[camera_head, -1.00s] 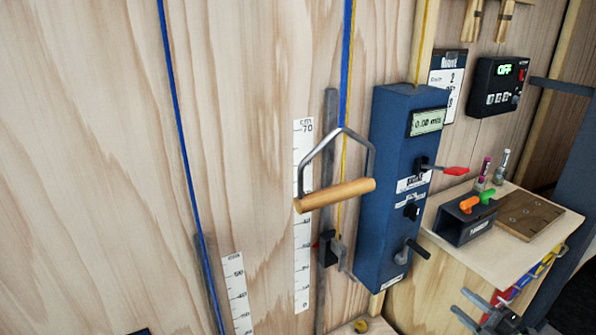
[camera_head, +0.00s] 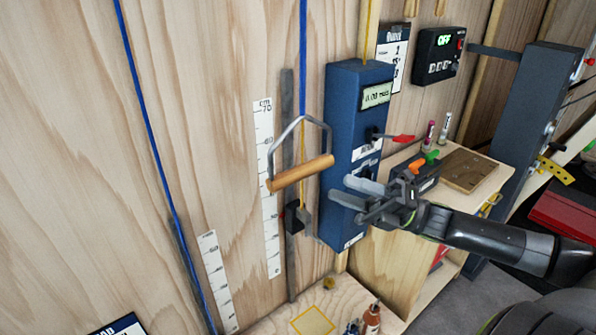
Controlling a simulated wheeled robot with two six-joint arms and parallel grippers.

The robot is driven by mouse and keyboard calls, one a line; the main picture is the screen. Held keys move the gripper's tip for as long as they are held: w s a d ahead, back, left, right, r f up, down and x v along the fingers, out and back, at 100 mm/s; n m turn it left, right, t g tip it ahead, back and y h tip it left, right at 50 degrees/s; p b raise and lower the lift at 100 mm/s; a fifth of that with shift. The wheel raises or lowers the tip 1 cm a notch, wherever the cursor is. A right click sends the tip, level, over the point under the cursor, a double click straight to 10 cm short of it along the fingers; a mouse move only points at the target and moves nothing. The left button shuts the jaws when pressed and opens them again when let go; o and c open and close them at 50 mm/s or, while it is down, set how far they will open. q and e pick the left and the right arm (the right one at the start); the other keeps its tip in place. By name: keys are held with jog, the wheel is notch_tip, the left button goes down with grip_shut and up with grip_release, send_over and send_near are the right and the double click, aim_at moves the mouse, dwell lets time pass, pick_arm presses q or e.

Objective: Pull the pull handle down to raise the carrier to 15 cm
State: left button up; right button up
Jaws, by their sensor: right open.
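The pull handle is a wooden bar (camera_head: 302,172) on a grey metal bail, hanging from a blue rope in front of the wooden wall. The carrier looks to be the small dark block (camera_head: 295,217) on the grey vertical rail (camera_head: 287,120), below the handle. A white centimetre scale (camera_head: 265,150) stands left of the rail. My right gripper (camera_head: 340,191) is open and empty, pointing left, in front of the blue box and to the right of the handle, apart from it. My left gripper is not in view.
The blue box (camera_head: 345,95) with a display and red lever is right of the handle. A wooden cabinet (camera_head: 385,265) with a tool holder stands behind my right arm. A lower wooden surface (camera_head: 275,325) carries a yellow square and small bottles. A second scale (camera_head: 217,280) is at left.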

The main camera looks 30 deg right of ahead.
aim_at(299, 172)
jog(key=x, duration=1)
jog(key=shift+b, duration=0.4)
grip_shut()
